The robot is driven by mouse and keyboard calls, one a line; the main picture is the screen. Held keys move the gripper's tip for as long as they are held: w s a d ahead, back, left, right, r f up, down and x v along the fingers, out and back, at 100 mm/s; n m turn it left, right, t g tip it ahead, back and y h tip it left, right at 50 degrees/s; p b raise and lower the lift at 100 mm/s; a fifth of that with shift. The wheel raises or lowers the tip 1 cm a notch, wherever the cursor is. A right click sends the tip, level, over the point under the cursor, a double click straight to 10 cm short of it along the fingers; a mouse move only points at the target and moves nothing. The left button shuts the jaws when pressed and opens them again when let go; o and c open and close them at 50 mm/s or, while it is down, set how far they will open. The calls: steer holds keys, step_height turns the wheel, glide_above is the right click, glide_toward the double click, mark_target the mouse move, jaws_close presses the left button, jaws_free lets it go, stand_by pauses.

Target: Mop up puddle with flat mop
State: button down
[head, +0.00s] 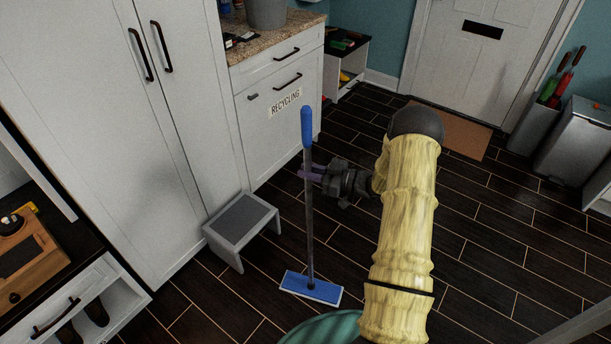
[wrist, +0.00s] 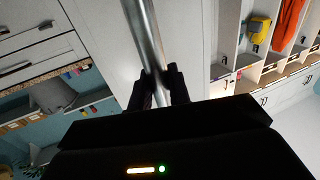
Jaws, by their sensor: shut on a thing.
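The flat mop (head: 309,240) stands nearly upright on the dark floor in the head view, with a blue grip at its top and a flat blue head (head: 311,288) with a pale edge at its foot. My gripper (head: 312,174) is shut around the grey pole, below the blue grip. In the wrist view the metal pole (wrist: 144,35) runs up between the two dark fingers of my gripper (wrist: 160,85). The mop head seems to rest on the floor, though exact contact is hard to tell. I see no puddle in either view; my arm hides part of the floor.
A grey step stool (head: 241,229) stands left of the mop, by the white cabinets (head: 130,120). A brown doormat (head: 462,137) lies before the door. Bins (head: 577,140) stand at the right. A teal rounded object (head: 325,330) is at the bottom edge. Floor right of my arm looks clear.

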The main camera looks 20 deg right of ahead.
steer(key=shift+w+d+f+b, duration=0.1)
steer(key=shift+w+d+b, duration=0.1)
steer(key=shift+w+d, duration=0.4)
steer(key=shift+w+d+r+b, duration=0.1)
steer(key=shift+w+d+b, duration=0.25)
steer(key=shift+d, duration=0.45)
steer(key=shift+w+d+f+b, duration=0.1)
steer(key=shift+w+d, duration=0.45)
steer(key=shift+d, duration=0.25)
steer(key=w+d+b, duration=0.2)
steer(key=w+d, duration=0.2)
steer(key=d, duration=0.1)
steer(key=shift+d+b, duration=0.25)
steer(key=shift+b, duration=0.1)
step_height(320, 180, up, 4)
steer(key=p, duration=0.2)
steer(key=shift+a+p, duration=0.1)
steer(key=shift+p, duration=0.25)
